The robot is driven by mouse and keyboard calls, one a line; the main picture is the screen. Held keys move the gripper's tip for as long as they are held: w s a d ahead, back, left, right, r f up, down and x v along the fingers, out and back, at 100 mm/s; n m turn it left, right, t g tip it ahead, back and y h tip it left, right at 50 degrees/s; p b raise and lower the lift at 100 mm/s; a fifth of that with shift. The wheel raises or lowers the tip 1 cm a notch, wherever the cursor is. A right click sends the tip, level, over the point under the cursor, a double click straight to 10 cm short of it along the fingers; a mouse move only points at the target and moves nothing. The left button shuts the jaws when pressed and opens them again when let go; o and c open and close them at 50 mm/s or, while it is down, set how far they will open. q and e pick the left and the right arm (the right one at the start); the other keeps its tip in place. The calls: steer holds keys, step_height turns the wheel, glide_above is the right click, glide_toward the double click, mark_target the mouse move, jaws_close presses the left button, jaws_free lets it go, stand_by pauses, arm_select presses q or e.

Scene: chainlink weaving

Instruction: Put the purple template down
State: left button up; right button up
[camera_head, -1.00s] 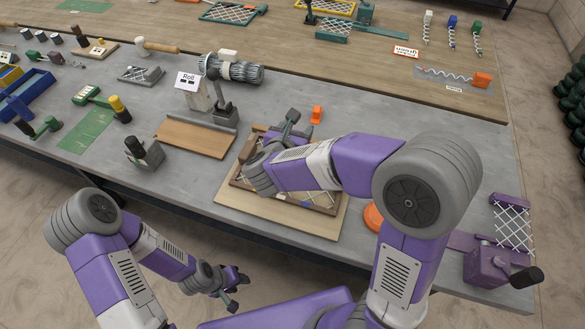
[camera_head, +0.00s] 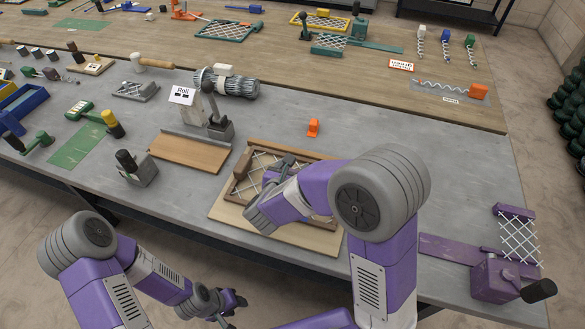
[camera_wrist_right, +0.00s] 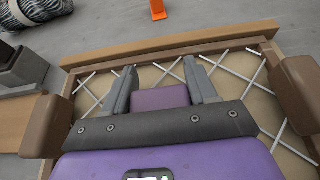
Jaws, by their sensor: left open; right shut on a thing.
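The purple template (camera_wrist_right: 160,98) shows in the right wrist view as a flat-faced purple block between the fingers of my right gripper (camera_wrist_right: 160,88). My right gripper is shut on it, over the wire mesh in the wooden frame (camera_wrist_right: 170,45). I cannot tell whether the template touches the mesh. My left gripper (camera_head: 236,301) is open and empty, in front of the table edge.
An orange piece (camera_head: 313,127) stands behind the frame. A purple crank tool (camera_head: 497,279) with white mesh is at the right. Grey tabletop (camera_head: 400,135) is clear behind my right arm.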

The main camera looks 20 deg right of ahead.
steer(key=shift+f+b, duration=0.2)
steer(key=shift+b, duration=0.1)
steer(key=o, duration=1.1)
steer(key=shift+o, duration=0.2)
steer(key=shift+r, duration=0.1)
steer(key=shift+r+p, duration=0.15)
steer(key=shift+p, duration=0.2)
steer(key=p+v, duration=0.1)
steer(key=v, duration=0.9)
steer(key=shift+s+a+r, duration=0.15)
steer(key=shift+s+a, duration=0.1)
steer(key=shift+s+a+r+p, duration=0.2)
steer(key=shift+s+a+p, duration=0.1)
steer(key=shift+s, duration=0.2)
